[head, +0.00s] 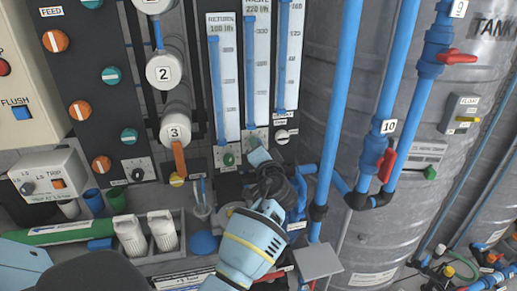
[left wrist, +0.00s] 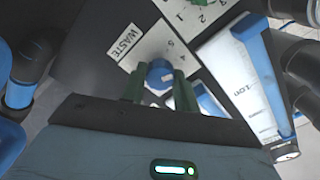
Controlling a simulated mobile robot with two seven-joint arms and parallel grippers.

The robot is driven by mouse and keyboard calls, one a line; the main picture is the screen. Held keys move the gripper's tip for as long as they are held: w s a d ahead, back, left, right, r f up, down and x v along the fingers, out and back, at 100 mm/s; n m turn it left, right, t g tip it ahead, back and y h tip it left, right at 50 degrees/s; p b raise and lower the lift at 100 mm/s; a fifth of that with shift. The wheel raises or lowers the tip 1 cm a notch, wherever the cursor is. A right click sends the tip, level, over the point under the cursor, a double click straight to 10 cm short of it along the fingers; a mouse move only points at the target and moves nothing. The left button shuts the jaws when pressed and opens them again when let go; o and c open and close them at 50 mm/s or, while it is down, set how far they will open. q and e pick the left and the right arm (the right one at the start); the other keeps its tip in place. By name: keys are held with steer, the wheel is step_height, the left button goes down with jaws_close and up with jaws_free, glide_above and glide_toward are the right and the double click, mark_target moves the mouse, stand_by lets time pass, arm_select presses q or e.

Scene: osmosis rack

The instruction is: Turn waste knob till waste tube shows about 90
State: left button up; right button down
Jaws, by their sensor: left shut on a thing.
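The waste tube (head: 258,75) is the middle of three clear tubes in the head view, and its header appears to read 220 l/h. The waste knob is blue (left wrist: 160,74) and sits on a white dial plate (left wrist: 128,42) marked WASTE with numbers. My left gripper (head: 262,166) is at the panel below the waste tube, and its body hides most of the knob in the head view. In the left wrist view its green fingers (left wrist: 159,88) stand on either side of the knob, shut on it. My right gripper is not in view.
The return tube (head: 222,80) stands left of the waste tube, its header reading about 100 l/h. Blue pipes with red-handled valve 10 (head: 387,165) run to the right, before large grey tanks (head: 335,60).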

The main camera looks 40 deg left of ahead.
arm_select(q)
steer(key=o, duration=1)
steer(key=shift+c, duration=0.2)
steer(key=v, duration=0.8)
steer(key=shift+b, duration=0.4)
steer(key=shift+a, duration=0.1)
